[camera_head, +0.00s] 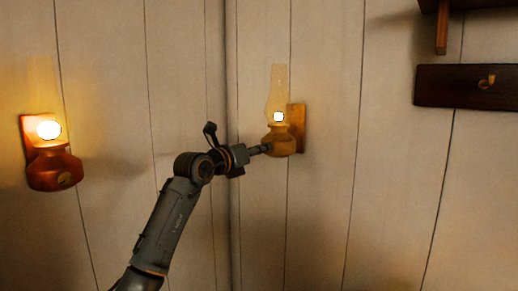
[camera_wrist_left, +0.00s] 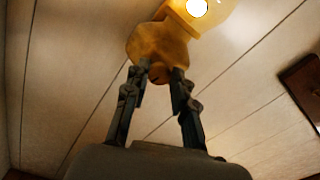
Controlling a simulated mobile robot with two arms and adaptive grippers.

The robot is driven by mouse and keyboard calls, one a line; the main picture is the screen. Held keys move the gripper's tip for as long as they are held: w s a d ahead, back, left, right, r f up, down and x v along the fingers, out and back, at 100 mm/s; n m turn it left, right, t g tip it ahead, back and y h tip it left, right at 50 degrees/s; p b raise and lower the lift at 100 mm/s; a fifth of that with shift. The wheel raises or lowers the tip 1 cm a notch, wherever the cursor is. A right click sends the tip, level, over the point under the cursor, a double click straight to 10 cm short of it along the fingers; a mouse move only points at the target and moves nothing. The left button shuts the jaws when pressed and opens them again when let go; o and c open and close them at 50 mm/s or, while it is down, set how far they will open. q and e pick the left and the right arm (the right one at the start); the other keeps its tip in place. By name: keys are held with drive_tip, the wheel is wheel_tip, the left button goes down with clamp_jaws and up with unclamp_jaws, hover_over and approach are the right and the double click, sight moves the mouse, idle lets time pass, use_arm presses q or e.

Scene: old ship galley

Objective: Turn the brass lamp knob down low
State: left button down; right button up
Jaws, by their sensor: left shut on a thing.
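The brass lamp (camera_head: 281,141) hangs on a wooden wall bracket, with a tall glass chimney and a small bright flame. Its rounded brass body (camera_wrist_left: 157,45) fills the top middle of the left wrist view. My left gripper (camera_head: 265,148) reaches in from the left and meets the lower left of this body. In the left wrist view its two fingers (camera_wrist_left: 161,72) stand either side of the small dark knob (camera_wrist_left: 156,78) under the body, shut on it. The knob is mostly hidden by the gripper in the head view. My right gripper is not in view.
A second lit lamp, copper-red (camera_head: 55,168), hangs on the wall at the left. A dark wooden board (camera_head: 450,87) with a brass hook (camera_head: 487,81) is on the wall at the upper right. The pale plank wall below the brass lamp is clear.

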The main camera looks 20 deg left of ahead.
use_arm(q)
drive_tip(key=shift+f+n+p, duration=0.15)
drive_tip(key=shift+n+p, duration=9.25)
drive_tip(key=shift+p, duration=0.85)
drive_tip(key=c, duration=1.1)
unclamp_jaws()
drive_tip(key=shift+a, duration=0.1)
drive_tip(key=v, duration=1.2)
